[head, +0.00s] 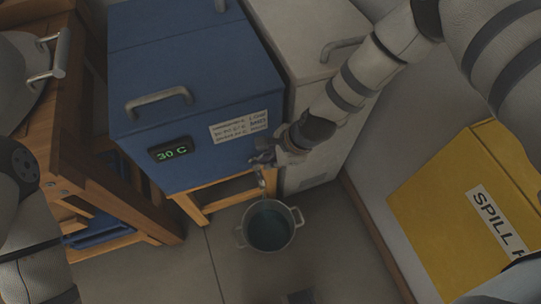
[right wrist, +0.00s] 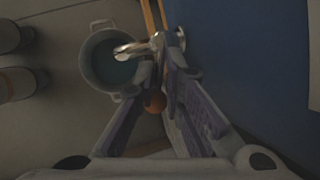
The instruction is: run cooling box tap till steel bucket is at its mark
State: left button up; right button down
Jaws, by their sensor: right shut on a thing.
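The blue cooling box (head: 195,85) stands on a wooden stand, and its display reads 30 C. Its metal tap (head: 262,180) is at the lower right of the front; it also shows in the right wrist view (right wrist: 130,48). My right gripper (head: 264,157) is shut on the tap, partly hiding it. A round orange part (right wrist: 155,102) shows between the fingers. The steel bucket (head: 244,222) stands upright on the floor below the spout and holds bluish liquid. I cannot make out its mark or a stream. My left arm is at the left edge, its gripper out of frame.
A wooden bench (head: 95,190) stands at the left. A pale cabinet (head: 305,45) stands right of the cooling box. A yellow spill box (head: 440,220) is at the right. The floor around the bucket is mostly clear.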

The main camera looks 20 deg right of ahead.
jog(key=shift+r+m+t+h+p, duration=0.1)
jog(key=shift+m+t+h+p, duration=0.35)
jog(key=shift+m, duration=0.95)
jog(key=c, duration=1.9)
grip_release()
jog(key=shift+o, duration=0.4)
jog(key=shift+s, duration=0.25)
jog(key=v, duration=1.2)
jog(key=shift+a, duration=0.1)
